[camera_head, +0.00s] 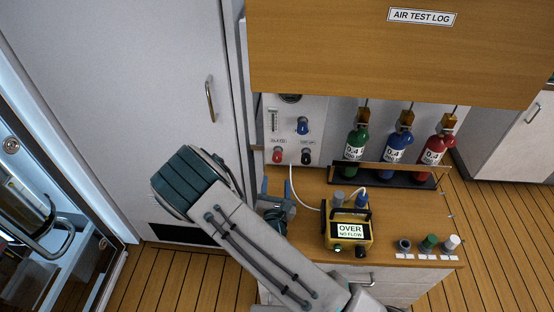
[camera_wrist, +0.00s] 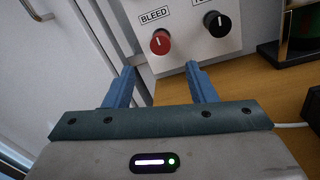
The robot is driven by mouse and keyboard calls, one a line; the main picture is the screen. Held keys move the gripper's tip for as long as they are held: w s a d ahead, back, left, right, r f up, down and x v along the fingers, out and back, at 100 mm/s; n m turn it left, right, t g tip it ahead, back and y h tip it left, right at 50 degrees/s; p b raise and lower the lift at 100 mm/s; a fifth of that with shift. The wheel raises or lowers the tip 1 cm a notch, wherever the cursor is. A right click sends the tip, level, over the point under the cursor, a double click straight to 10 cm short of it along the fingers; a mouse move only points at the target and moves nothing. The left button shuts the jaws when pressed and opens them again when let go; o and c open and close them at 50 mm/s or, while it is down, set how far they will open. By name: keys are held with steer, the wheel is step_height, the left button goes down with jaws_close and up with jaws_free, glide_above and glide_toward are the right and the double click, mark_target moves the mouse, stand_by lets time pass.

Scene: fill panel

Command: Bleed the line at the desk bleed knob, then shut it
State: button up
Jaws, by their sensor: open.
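The bleed knob (camera_wrist: 160,42) is red with a white pointer mark, under a BLEED label on the light panel (camera_wrist: 185,61). In the head view the red knob (camera_head: 277,155) sits at the panel's lower left. My gripper (camera_wrist: 162,72) is open and empty. Its two blue fingers point at the panel, with the red knob ahead of the gap between them, apart from both fingers. In the head view my gripper (camera_head: 277,192) is over the desk's left end, just below the panel.
A black knob (camera_wrist: 216,23) is right of the red one; a blue knob (camera_head: 302,126) sits above it. A yellow meter (camera_head: 347,237) reads OVER NO FLOW. Green, blue and red bottles (camera_head: 397,140) stand in a rack. Several caps (camera_head: 429,242) line the desk's front right.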

mark_target(277, 159)
steer(key=w+p, duration=0.2)
steer(key=w, duration=0.8)
steer(key=shift+w, duration=0.1)
steer(key=shift+a, duration=0.1)
steer(key=c, duration=1)
